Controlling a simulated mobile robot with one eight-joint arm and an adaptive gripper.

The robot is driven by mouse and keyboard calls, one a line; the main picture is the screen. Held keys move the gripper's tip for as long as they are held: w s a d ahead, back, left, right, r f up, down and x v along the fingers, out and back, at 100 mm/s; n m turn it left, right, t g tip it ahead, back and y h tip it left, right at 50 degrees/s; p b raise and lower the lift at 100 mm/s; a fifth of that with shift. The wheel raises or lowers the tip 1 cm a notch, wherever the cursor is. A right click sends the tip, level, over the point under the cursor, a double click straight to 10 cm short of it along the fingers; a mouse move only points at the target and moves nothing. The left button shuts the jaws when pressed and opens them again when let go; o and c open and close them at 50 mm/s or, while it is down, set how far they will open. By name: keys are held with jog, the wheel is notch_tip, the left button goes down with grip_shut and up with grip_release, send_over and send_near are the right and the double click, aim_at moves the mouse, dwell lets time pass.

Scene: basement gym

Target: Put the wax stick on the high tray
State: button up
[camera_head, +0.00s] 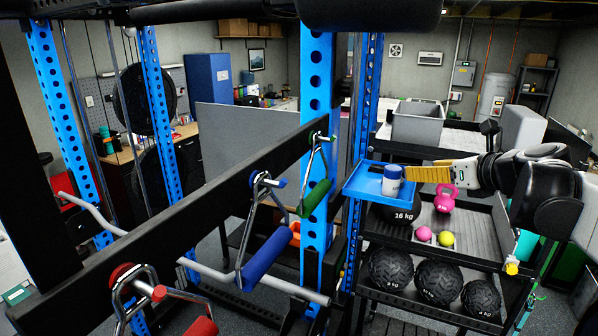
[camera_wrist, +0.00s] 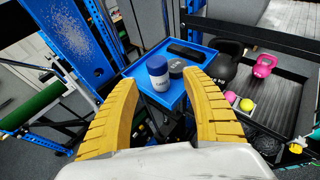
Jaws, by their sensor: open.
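A white stick with a blue cap and a blue base, apparently the wax stick (camera_head: 392,181), stands upright on a blue tray (camera_head: 364,184) fixed by the rack upright. It also shows in the wrist view (camera_wrist: 158,75), near the tray's front edge, with the tray's bare surface (camera_wrist: 143,66) beside it. My gripper (camera_head: 407,173) reaches in from the right with its yellow fingers close to the stick. In the wrist view my gripper (camera_wrist: 162,78) is open, one finger on each side of the stick, with visible gaps. The finger hides part of the tray.
A small dark cylinder (camera_wrist: 176,69) and a black flat object (camera_wrist: 188,50) share the tray. A rack shelf with a 16 kg kettlebell (camera_head: 404,212), a pink kettlebell (camera_head: 445,199) and balls lies below. The blue upright (camera_head: 317,120) and handles on the bar stand left.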

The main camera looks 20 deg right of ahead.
jog(key=a+f+n+g+y, duration=0.1)
jog(key=a+f+n+g, duration=0.1)
jog(key=a+f+n, duration=0.55)
jog(key=a+f+n+g+y, duration=0.25)
jog(key=a+n, duration=0.65)
jog(key=a, duration=0.5)
jog(key=s+a+f+n+g+h, duration=0.1)
jog(key=s+a+f+n, duration=0.3)
jog(key=n, duration=0.6)
jog(key=s+a+f+n+h, duration=0.1)
jog(key=s+a+f+n, duration=0.4)
jog(key=a+n, duration=0.4)
jog(key=shift+s+n+g, duration=0.35)
jog(key=shift+s+n, duration=0.05)
jog(key=shift+n, duration=0.15)
jog(key=shift+d, duration=0.15)
